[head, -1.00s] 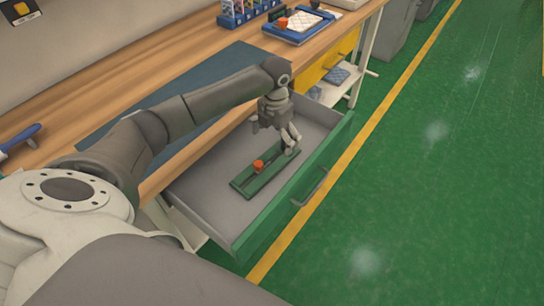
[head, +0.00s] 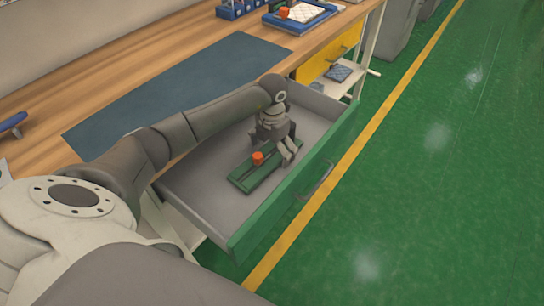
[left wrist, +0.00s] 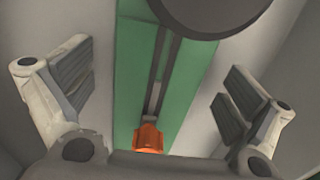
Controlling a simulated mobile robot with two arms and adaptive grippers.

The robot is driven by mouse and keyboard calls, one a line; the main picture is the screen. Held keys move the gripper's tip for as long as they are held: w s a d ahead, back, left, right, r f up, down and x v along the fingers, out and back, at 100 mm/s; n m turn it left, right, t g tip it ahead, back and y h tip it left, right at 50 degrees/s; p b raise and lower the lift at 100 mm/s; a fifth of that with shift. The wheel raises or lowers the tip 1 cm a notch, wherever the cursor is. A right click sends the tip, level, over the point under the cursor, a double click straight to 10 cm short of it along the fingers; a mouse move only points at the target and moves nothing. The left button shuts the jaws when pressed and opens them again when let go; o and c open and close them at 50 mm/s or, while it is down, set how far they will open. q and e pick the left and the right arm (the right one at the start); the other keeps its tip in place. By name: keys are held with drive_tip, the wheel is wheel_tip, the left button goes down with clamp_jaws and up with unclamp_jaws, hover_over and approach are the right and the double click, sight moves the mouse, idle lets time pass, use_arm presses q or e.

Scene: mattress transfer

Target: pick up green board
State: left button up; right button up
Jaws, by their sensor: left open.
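The green board (head: 262,180) is a long flat strip with a dark lengthwise slot and an orange knob (head: 257,158) on it. It lies in the open grey drawer. In the left wrist view the green board (left wrist: 130,75) runs between my finger pads, with the orange knob (left wrist: 149,139) near the bottom. My left gripper (head: 289,156) is at the far end of the board, pointing down. My left gripper's fingers (left wrist: 160,100) are apart, one on each side of the board, and hold nothing. Whether they touch it is unclear. My right gripper is out of view.
The drawer's green front (head: 295,195) with a handle stands up on the right, and its grey floor (head: 195,178) is otherwise clear. The wooden bench with a blue mat (head: 180,90) is at the left. A blue tray (head: 300,18) sits farther back.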

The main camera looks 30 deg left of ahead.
use_arm(q)
drive_tip(key=shift+r, duration=0.1)
drive_tip(key=c, duration=1.4)
drive_tip(key=shift+o, duration=0.2)
